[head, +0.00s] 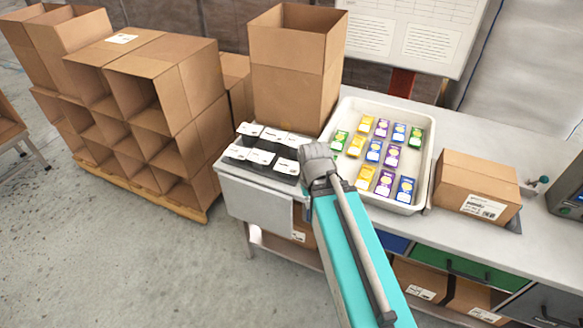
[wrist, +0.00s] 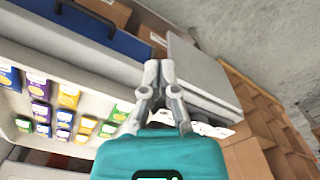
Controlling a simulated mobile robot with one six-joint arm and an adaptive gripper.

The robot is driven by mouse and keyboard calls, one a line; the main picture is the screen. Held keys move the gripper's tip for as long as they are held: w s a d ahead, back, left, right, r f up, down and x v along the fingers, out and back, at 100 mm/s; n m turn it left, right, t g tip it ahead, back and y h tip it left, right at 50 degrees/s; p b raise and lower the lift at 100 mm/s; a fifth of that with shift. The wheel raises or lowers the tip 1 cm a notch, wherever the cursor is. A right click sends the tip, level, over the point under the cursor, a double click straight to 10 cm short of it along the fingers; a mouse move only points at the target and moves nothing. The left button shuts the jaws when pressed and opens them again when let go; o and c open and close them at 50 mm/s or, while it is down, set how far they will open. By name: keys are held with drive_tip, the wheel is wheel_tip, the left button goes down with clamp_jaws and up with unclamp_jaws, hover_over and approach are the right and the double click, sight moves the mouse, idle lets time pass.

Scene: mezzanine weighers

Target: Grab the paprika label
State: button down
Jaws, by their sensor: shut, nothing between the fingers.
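Several white labels with small dark print stand in two rows on a dark holder at the left end of the bench in the head view; one front label (head: 287,166) is nearest my wrist. The print is too small to tell which is the paprika label. Part of the white labels shows behind my gripper in the wrist view. My gripper (wrist: 158,68) is shut and empty, with its fingertips together. In the head view my wrist is just right of the labels, over the bench, and hides the fingertips.
A white tray (head: 427,160) of yellow, purple, blue and green packets stands right of the labels. A tall open carton (head: 293,85) stands behind them. A closed carton (head: 478,185) is further right. Stacked boxes (head: 150,100) fill the left floor.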

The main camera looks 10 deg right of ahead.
drive_tip(key=c, duration=1.2)
unclamp_jaws()
drive_tip(key=o, duration=0.4)
drive_tip(key=shift+w+f+b, duration=0.2)
drive_tip(key=shift+f+b, duration=0.15)
drive_tip(key=w+f+n+t+h+b, duration=0.2)
drive_tip(key=w+f+h+b, duration=0.8)
drive_tip(key=b, duration=0.6)
drive_tip(key=w+a+f+n+t+h+b, duration=0.1)
drive_tip(key=w+a+h+b, duration=0.1)
drive_tip(key=b, duration=0.3)
drive_tip(key=w+a+t+h+b, duration=0.2)
drive_tip(key=w+a+b, duration=0.2)
drive_tip(key=a+b, duration=0.1)
drive_tip(key=w+a+f+n+t+h+b, duration=0.1)
drive_tip(key=w+a+t+h+b, duration=0.1)
drive_tip(key=w+a+b, duration=0.1)
drive_tip(key=shift+w+a+f+n+h+b, duration=0.35)
drive_tip(key=shift+w+b, duration=0.15)
drive_tip(key=shift+b, duration=0.7)
drive_tip(key=shift+d, duration=0.25)
